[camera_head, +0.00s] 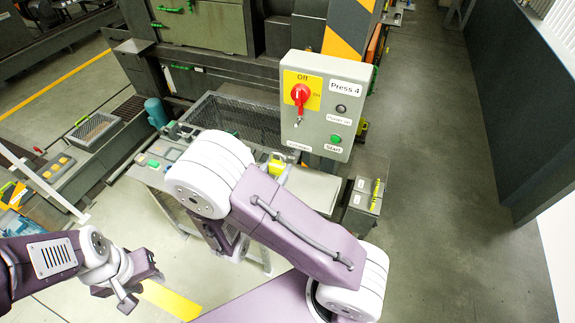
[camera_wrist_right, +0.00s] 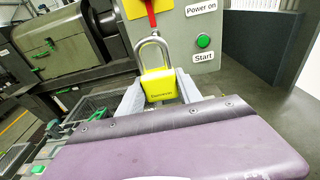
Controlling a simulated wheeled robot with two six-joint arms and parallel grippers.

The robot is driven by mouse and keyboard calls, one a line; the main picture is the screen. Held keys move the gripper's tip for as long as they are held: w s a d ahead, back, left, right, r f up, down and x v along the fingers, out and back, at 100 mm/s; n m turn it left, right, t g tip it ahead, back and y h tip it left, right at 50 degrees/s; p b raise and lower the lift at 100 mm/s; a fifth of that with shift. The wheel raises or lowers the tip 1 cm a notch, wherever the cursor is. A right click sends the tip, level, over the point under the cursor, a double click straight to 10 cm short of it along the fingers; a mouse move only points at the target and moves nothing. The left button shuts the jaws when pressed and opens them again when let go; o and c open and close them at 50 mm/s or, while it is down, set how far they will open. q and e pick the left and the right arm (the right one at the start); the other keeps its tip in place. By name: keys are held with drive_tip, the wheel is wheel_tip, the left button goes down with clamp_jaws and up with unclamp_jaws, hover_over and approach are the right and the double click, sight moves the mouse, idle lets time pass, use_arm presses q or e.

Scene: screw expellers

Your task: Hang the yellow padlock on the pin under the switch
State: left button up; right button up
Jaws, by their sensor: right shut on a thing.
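The yellow padlock (camera_wrist_right: 160,86) is between the grey fingers of my right gripper (camera_wrist_right: 160,94), which is shut on its body. In the head view the padlock (camera_head: 277,167) shows as a small yellow patch below the panel, partly hidden by my right arm. The red switch (camera_head: 300,94) sits on a yellow plate marked Off, on the grey panel (camera_head: 325,70). A small pin (camera_head: 297,121) shows under the switch. The padlock is below the pin, apparently off it. My left gripper (camera_head: 132,285) is low at left; its opening is unclear.
The panel carries a green Start button (camera_head: 336,139) and a Power on lamp (camera_head: 341,108). A grey box (camera_head: 362,200) with a yellow item on top stands right below it. A wire mesh guard (camera_head: 235,122) is behind. The right-hand floor is clear.

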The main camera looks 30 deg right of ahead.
drive_tip(key=shift+s+d, duration=0.1)
drive_tip(key=shift+s, duration=0.1)
drive_tip(key=shift+d, duration=0.2)
drive_tip(key=r+x, duration=0.1)
drive_tip(key=x, duration=0.7)
drive_tip(key=shift+w, duration=0.55)
drive_tip(key=shift+d, duration=0.15)
drive_tip(key=shift+w+d, duration=0.2)
drive_tip(key=shift+d, duration=0.05)
drive_tip(key=shift+w+d, duration=0.25)
drive_tip(key=shift+d, duration=0.05)
drive_tip(key=shift+w+d, duration=0.1)
drive_tip(key=shift+d, duration=0.05)
